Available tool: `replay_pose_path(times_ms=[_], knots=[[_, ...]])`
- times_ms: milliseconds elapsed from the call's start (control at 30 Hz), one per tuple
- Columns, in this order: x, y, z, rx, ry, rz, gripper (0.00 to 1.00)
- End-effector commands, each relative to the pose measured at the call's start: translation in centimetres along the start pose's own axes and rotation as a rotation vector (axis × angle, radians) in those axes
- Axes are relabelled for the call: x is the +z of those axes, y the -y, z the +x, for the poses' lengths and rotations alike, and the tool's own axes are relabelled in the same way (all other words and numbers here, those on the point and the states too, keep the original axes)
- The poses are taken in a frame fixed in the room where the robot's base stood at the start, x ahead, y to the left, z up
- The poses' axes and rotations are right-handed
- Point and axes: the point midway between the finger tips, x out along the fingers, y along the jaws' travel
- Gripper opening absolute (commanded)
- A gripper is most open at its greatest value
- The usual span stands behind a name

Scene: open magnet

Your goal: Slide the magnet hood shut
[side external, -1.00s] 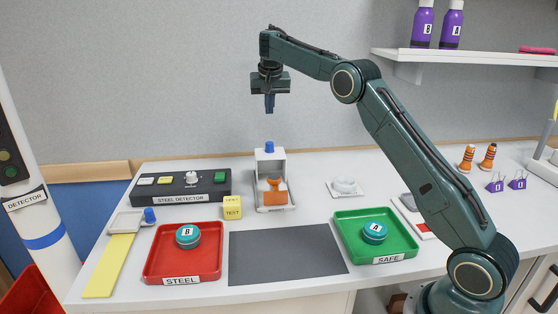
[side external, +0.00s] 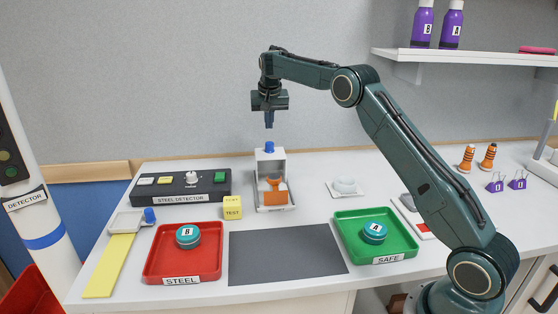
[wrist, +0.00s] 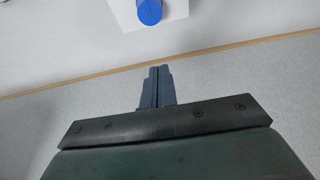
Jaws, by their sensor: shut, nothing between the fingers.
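The magnet hood (side external: 278,158) is a pale grey-white box with a blue knob (side external: 269,147) on top. Its front is open, and an orange piece (side external: 274,195), apparently the magnet, shows low inside it. My gripper (side external: 269,126) hangs pointing down just above the blue knob, with a small gap between them. Its fingers are shut and empty. In the wrist view the shut fingertips (wrist: 157,70) show below the blue knob (wrist: 149,11) and the white hood top, which is cut off by the upper edge.
The black steel detector box (side external: 180,187) and a yellow test block (side external: 232,207) stand left of the hood. A white dish (side external: 345,187) is to the right. A red tray (side external: 210,265) and a green tray (side external: 345,225) flank a bare dark mat (side external: 285,252) in front.

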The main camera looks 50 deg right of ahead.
Motion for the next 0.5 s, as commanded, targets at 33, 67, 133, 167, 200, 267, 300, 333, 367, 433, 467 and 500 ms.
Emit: replay_pose_path(times_ms=[33,67,133,167,200,267,300,333,367,433,467,500], knots=[[0.1,-0.1,0.9,0.002,0.003,-0.001,0.0],[0.1,-0.1,1.4,0.002,0.004,-0.001,0.0],[0.1,-0.1,2.5,0.001,0.003,0.0,0.0],[0.1,-0.1,2.9,0.002,0.003,0.0,0.0],[0.1,-0.1,3.6,0.002,0.003,0.0,0.0],[0.1,-0.1,4.5,0.001,0.003,0.0,0.0],[0.2,0.0,4.2,-0.001,0.0,-0.001,0.0],[0.4,0.0,4.1,0.0,0.001,-0.001,0.0],[0.5,0.0,4.0,0.0,0.0,-0.001,0.0],[0.9,0.0,3.9,0.0,0.001,-0.001,0.0],[1.1,0.0,3.9,0.001,0.001,0.0,0.0],[1.3,0.0,3.8,0.0,0.001,-0.001,0.0]])
